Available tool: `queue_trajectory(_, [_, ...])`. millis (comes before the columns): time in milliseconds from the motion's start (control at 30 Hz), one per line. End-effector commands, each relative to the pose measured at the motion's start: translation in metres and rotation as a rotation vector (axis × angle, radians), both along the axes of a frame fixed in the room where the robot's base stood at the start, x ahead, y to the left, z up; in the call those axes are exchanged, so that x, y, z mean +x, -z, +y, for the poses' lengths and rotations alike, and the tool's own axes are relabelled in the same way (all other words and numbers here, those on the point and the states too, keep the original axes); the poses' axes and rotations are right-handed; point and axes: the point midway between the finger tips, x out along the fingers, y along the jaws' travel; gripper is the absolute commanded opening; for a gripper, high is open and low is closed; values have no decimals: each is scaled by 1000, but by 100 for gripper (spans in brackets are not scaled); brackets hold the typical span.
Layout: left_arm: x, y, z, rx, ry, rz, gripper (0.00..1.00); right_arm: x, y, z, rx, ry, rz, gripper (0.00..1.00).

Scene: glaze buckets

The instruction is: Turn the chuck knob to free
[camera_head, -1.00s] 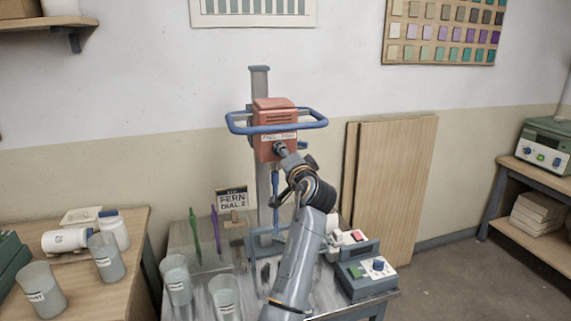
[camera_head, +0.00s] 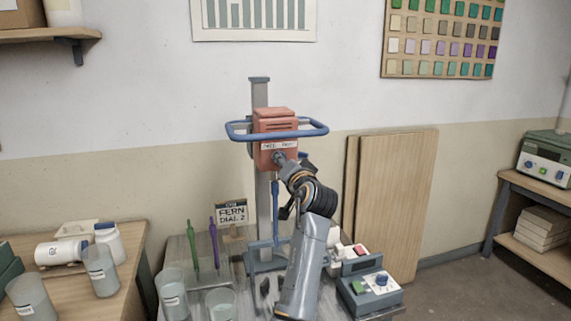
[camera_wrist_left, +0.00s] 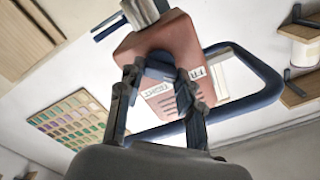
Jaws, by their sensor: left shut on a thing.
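The mixer head (camera_head: 274,124) is a red-orange box on a grey upright post, ringed by a blue bar. A white label (camera_head: 278,145) on its front reads roughly "FREE" and "TIGHT". The blue chuck knob (camera_wrist_left: 160,66) is under the head in the wrist view, between my fingers. My left gripper (camera_wrist_left: 159,76) is shut on the knob, and it also shows at the head's front in the head view (camera_head: 280,158). The fingers partly hide the knob, so its pointing direction is hard to tell. My right gripper is not in view.
A blue shaft (camera_head: 275,196) hangs below the head. The bench holds clear buckets (camera_head: 172,293), green and purple stirrers (camera_head: 214,243), a "FERN DIAL 2" sign (camera_head: 231,213) and a grey control box (camera_head: 368,290). Wooden boards (camera_head: 400,200) lean behind at right.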

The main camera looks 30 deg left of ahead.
Motion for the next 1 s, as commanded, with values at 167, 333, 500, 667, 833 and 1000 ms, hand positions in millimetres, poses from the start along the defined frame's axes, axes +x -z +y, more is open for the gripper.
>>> queue_trajectory(167, [-1, -2, 3, 2, -4, -4, 58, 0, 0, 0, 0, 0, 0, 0])
queue_trajectory(333, [-1, -1, 1, 1, -2, -2, 58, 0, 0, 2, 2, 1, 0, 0])
queue_trajectory(500, [-3, -1, -3, 2, -1, -1, 58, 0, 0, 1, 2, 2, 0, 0])
queue_trajectory(667, [-18, 0, -20, -1, -1, -3, 58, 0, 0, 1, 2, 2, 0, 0])
queue_trajectory(833, [-37, 1, -40, -1, -2, -2, 58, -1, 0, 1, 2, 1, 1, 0])
queue_trajectory(1000, [-47, 0, -51, -1, -4, -3, 58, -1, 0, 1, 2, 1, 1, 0])
